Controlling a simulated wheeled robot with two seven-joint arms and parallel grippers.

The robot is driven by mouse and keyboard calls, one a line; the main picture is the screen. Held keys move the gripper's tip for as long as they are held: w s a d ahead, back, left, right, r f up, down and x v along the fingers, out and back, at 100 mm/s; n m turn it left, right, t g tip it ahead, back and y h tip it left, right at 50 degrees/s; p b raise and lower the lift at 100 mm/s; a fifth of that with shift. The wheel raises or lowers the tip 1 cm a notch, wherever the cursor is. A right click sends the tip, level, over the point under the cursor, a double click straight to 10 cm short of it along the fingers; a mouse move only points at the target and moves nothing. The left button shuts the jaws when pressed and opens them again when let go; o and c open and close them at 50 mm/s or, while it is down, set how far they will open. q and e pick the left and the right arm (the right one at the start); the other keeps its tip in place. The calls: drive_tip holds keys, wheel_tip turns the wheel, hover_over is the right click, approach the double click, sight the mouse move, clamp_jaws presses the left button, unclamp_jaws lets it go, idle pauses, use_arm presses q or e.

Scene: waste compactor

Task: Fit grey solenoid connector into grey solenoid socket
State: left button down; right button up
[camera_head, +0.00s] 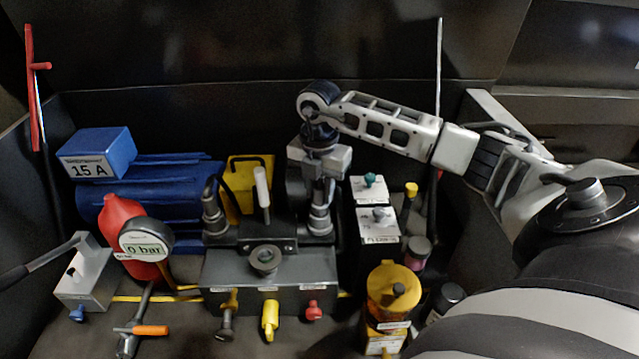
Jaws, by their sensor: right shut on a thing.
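My right gripper (320,197) points down over the right end of the grey valve block (220,272). It is shut on a small grey piece (321,222), which looks like the grey solenoid connector; the fingers cover much of it. The piece is right above or touching the block's right solenoid end. The grey socket is hidden beneath it, so I cannot tell whether it is seated. A similar grey connector (213,218) with a black cable stands at the block's left end. My left gripper is not in view.
A blue motor with a "15 A" box (97,152) and a red part with a "0 bar" gauge (146,242) stand left. A yellow-topped filter (393,290) and white-labelled boxes (370,188) stand right. A white-tipped lever (262,187) rises close left of my gripper.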

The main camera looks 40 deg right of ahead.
drive_tip(key=shift+f+b, duration=0.55)
drive_tip(key=shift+f, duration=0.5)
drive_tip(key=o, duration=1)
